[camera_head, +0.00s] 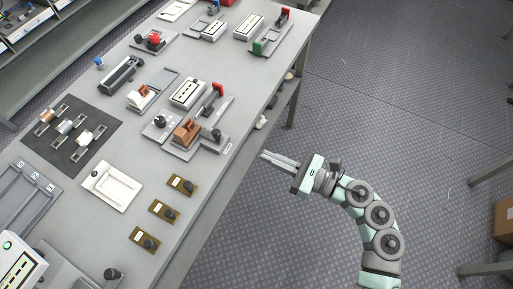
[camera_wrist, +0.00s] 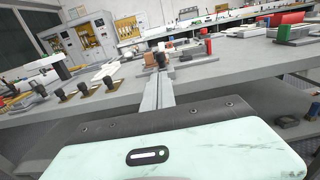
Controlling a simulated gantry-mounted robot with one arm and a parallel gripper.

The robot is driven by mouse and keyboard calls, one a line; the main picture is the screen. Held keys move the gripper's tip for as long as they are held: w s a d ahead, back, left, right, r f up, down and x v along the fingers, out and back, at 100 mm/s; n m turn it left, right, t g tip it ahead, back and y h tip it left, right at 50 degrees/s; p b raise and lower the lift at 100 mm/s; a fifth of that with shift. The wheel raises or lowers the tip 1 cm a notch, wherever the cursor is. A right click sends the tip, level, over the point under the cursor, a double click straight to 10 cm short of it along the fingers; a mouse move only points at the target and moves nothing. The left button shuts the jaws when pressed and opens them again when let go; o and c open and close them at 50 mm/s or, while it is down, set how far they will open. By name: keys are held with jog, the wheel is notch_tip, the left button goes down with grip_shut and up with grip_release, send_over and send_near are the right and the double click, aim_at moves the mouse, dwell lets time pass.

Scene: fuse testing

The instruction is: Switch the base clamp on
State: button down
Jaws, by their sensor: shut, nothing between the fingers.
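A grey test fixture (camera_head: 205,143) near the table's right edge carries a brown block (camera_head: 186,132), a raised lever with a red handle (camera_head: 217,88) and a black knob (camera_head: 217,134). I cannot tell for certain which part is the base clamp. In the wrist view the brown block (camera_wrist: 150,59) and the red handle (camera_wrist: 203,32) show beyond my fingers. My gripper (camera_head: 264,155) is shut and empty. It is to the right of the fixture, off the table edge above the floor, touching nothing.
The grey table (camera_head: 150,205) is crowded. Three small brown plates with black knobs, one of them here (camera_head: 182,185), lie near its right edge, beside a white tray (camera_head: 112,187). Another fixture with red and green parts (camera_head: 272,40) stands farther back. The floor (camera_head: 400,90) to the right is open.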

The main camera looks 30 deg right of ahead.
aim_at(220, 135)
jog(key=b+x, duration=0.1)
jog(key=x, duration=1.1)
jog(key=shift+w+a, duration=0.25)
jog(key=shift+w, duration=0.05)
